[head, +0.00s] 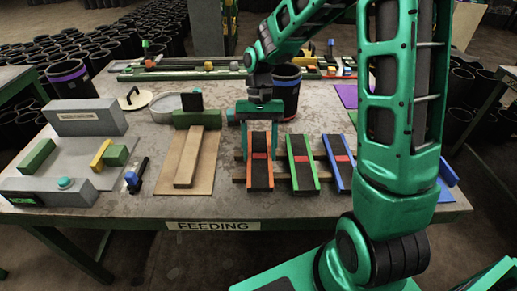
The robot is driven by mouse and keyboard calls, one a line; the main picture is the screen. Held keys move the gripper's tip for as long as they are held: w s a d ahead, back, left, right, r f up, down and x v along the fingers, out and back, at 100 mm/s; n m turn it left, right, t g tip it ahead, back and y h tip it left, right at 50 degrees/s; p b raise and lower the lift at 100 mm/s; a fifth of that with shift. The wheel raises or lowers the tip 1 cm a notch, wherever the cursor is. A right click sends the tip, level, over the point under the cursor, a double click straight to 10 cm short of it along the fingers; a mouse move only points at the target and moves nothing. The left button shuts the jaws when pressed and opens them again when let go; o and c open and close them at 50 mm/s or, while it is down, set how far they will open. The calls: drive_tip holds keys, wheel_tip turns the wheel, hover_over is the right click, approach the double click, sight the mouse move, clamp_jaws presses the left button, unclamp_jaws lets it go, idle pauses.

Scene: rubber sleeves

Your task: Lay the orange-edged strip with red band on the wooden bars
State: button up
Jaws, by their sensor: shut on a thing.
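The orange-edged strip with a red band (260,170) is dark in the middle and hangs below my gripper (259,121). My gripper is shut on its far end. The strip is over the left part of the wooden bars (239,181); I cannot tell whether it touches them. A green-edged strip with a red band (302,173) lies across the bars just to its right. A blue-edged strip with a red band (339,172) lies further right, partly hidden by my arm.
A wooden board with a green block (202,165) is left of the bars. A grey fixture (85,118) and a blue-topped tool (136,175) are at left. The table's front edge carries a FEEDING label (212,226).

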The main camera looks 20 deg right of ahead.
drive_tip(key=shift+f, duration=0.5)
drive_tip(key=o, duration=1.2)
drive_tip(key=shift+o, duration=0.2)
drive_tip(key=v, duration=1.1)
drive_tip(key=s+d+t, duration=0.1)
drive_tip(key=s+d, duration=0.4)
drive_tip(key=s, duration=0.3)
drive_tip(key=s+d+m+t+h, duration=0.1)
drive_tip(key=s+d, duration=0.4)
drive_tip(key=s, duration=0.4)
drive_tip(key=s+d+r+t, duration=0.1)
drive_tip(key=s+d+t, duration=0.1)
drive_tip(key=s+d, duration=0.3)
drive_tip(key=s, duration=0.4)
drive_tip(key=shift+d+m+h, duration=0.25)
drive_tip(key=shift+m+h, duration=0.05)
drive_tip(key=shift+m, duration=0.1)
